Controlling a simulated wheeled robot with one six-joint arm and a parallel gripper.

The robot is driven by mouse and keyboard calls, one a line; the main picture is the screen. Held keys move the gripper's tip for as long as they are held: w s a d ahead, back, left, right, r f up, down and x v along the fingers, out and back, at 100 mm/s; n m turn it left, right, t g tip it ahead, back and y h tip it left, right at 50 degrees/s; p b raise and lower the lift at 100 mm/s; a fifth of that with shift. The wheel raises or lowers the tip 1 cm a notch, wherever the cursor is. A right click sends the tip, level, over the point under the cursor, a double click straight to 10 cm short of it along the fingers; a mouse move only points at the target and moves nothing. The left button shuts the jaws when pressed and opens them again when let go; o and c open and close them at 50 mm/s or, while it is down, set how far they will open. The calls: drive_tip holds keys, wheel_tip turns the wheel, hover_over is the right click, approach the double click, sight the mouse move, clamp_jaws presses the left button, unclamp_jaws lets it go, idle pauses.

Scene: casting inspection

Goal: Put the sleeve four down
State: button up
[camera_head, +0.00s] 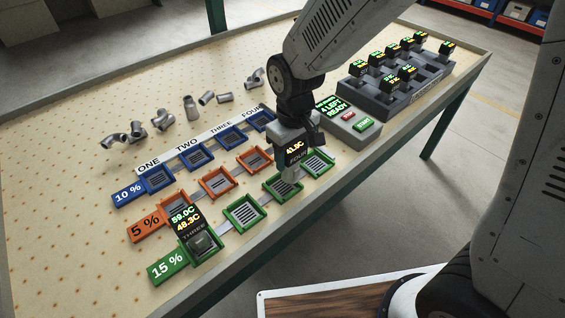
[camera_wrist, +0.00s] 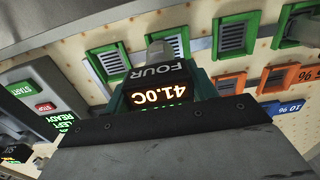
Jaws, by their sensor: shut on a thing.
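My gripper (camera_head: 297,135) is shut on sleeve four (camera_head: 296,152), a dark block with a lit reading and the word FOUR. In the wrist view the sleeve (camera_wrist: 158,85) reads 41.0C. A pale grey rounded part (camera_wrist: 160,52) shows at its far end. The sleeve is over the right part of the tray grid. The head view does not clearly show its height. The green trays in columns two (camera_head: 245,214), three (camera_head: 282,187) and four (camera_head: 318,163) look empty. Sleeve three (camera_head: 195,228) stands in the green 15 % tray of column one.
Blue 10 % trays (camera_head: 195,158) and orange 5 % trays (camera_head: 217,182) line the other rows; the fourth orange one is hidden by my gripper. A console (camera_head: 355,122) and a dark rack (camera_head: 400,90) with several sleeves stand to the right. Loose grey castings (camera_head: 190,107) lie at the back.

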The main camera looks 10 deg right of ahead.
drive_tip(key=shift+w+a, duration=0.15)
drive_tip(key=shift+a, duration=0.8)
drive_tip(key=shift+a+f, duration=0.15)
drive_tip(key=shift+f, duration=1.7)
drive_tip(key=shift+f, duration=0.15)
drive_tip(key=o, duration=1.2)
drive_tip(key=shift+o, duration=0.2)
